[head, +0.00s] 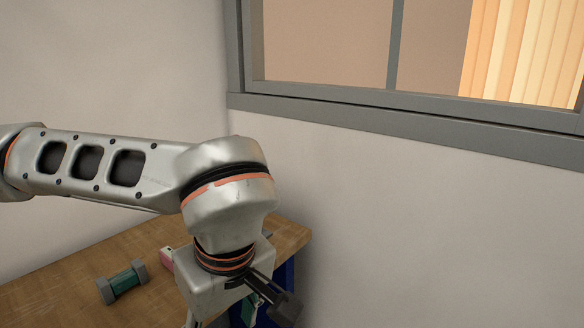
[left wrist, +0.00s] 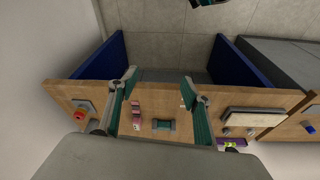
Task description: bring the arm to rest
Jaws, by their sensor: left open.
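My left arm comes in from the left in the head view and bends down over a wooden table. My left gripper (head: 262,306) hangs at its end, partly hidden by the wrist and the lower picture edge. In the left wrist view the two teal-padded fingers (left wrist: 158,82) stand wide apart, with nothing held between them. The wooden table (head: 60,295) lies below, and its top also shows in the left wrist view (left wrist: 182,128). My right gripper is in neither view.
A teal block with grey ends (head: 122,282) and a pink item (head: 167,257) lie on the table. The left wrist view shows a red button (left wrist: 80,115), a pale-topped tray (left wrist: 254,118) and blue side panels (left wrist: 103,58). A wall with a grey-framed window (head: 390,100) stands behind.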

